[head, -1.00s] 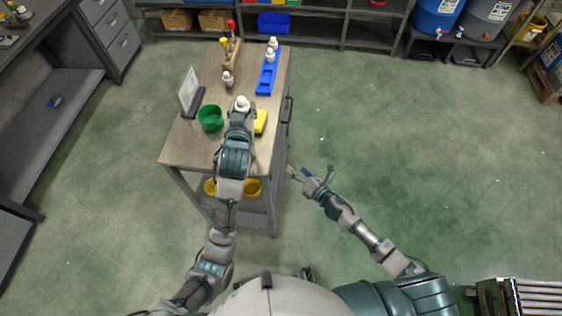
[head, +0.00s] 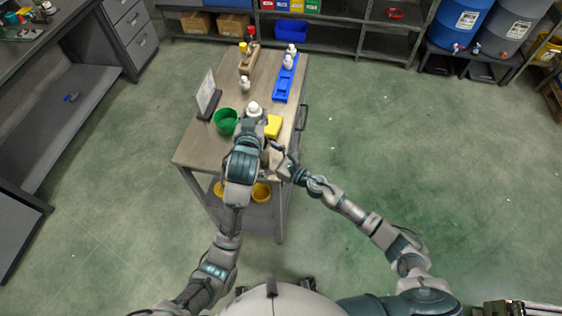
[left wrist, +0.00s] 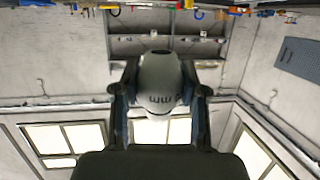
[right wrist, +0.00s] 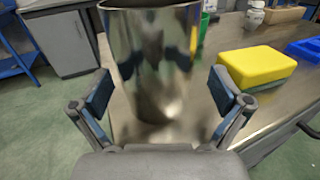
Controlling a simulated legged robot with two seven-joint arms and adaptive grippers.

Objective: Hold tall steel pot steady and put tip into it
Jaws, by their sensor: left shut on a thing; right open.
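The tall steel pot (right wrist: 152,70) stands upright on the cart top between the open fingers of my right gripper (right wrist: 162,95), with a gap on each side. In the head view my right gripper (head: 280,162) is at the cart's near right edge, and my left arm largely hides the pot. My left gripper (head: 250,122) is shut on a white bottle-like thing (head: 254,108), held above the cart. The left wrist view shows it as a pale rounded body (left wrist: 160,80) between the fingers. I cannot make out a separate tip.
On the cart (head: 200,145) are a green cup (head: 225,121), a yellow sponge (head: 273,126), a sign (head: 207,97), a small white bottle (head: 244,84), a wooden rack (head: 248,60) and a blue tray (head: 282,85) with white bottles. Floor to the right is clear.

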